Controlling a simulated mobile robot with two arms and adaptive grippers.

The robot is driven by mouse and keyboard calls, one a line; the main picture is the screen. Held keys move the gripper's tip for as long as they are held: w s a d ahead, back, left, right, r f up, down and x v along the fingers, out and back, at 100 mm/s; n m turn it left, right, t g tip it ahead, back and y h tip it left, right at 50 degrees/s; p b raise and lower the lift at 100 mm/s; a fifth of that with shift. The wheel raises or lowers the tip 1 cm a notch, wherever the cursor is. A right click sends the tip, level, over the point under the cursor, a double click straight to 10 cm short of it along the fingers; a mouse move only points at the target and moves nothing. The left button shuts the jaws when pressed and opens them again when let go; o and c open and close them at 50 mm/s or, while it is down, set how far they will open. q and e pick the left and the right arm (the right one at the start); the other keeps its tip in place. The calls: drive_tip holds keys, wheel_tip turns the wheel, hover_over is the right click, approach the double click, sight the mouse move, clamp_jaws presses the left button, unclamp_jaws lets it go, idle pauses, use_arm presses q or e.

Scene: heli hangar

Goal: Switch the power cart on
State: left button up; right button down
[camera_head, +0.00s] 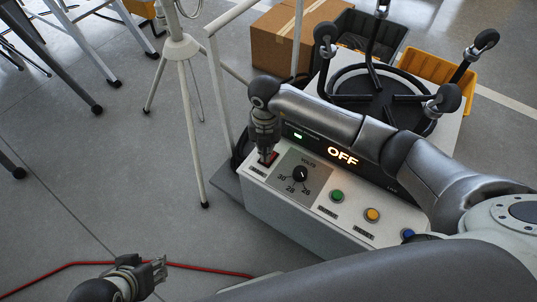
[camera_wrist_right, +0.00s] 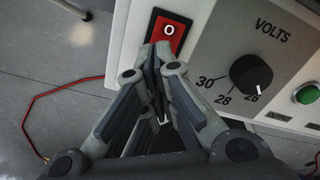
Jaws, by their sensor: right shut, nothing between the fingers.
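The power cart (camera_head: 290,222) is a white box whose dark display (camera_head: 342,156) reads OFF in lit letters. Its red rocker switch (camera_head: 268,158) is at the left end of the panel. In the right wrist view the red switch (camera_wrist_right: 168,36) shows a white O on its upper half. My right gripper (camera_head: 266,154) is shut and empty. Its fingertips (camera_wrist_right: 158,52) are over the switch's lower part and hide some of it; I cannot tell whether they touch. My left gripper (camera_head: 158,271) is low at the left, away from the cart, its opening unclear.
A VOLTS knob (camera_head: 300,174) sits right of the switch, then green (camera_head: 337,196), yellow (camera_head: 372,215) and blue (camera_head: 407,234) buttons. An upturned stool (camera_head: 375,90) lies on top. A white tripod (camera_head: 184,80) stands left; a red cable (camera_head: 200,267) crosses the floor.

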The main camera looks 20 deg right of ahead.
use_arm(q)
drive_tip(key=shift+w+d+r+t, duration=0.2)
drive_tip(key=shift+w+t, duration=0.2)
drive_tip(key=shift+w, duration=0.25)
use_arm(e)
drive_tip(key=shift+f, duration=0.2)
idle(0.6)
use_arm(q)
drive_tip(key=shift+w, duration=0.25)
drive_tip(key=shift+w+d+r+t+b, duration=0.2)
drive_tip(key=shift+w+d+t+b, duration=0.15)
drive_tip(key=shift+w+t, duration=0.25)
use_arm(e)
drive_tip(key=shift+f, duration=0.3)
idle(0.3)
use_arm(q)
drive_tip(key=shift+w+d+r+t+h, duration=0.2)
drive_tip(key=shift+w+r+t, duration=0.15)
drive_tip(key=shift+w, duration=0.35)
drive_tip(key=shift+w+d+r+t+h, duration=0.2)
drive_tip(key=shift+w+r+t, duration=0.1)
drive_tip(key=shift+w, duration=0.35)
use_arm(e)
drive_tip(key=shift+f, duration=0.45)
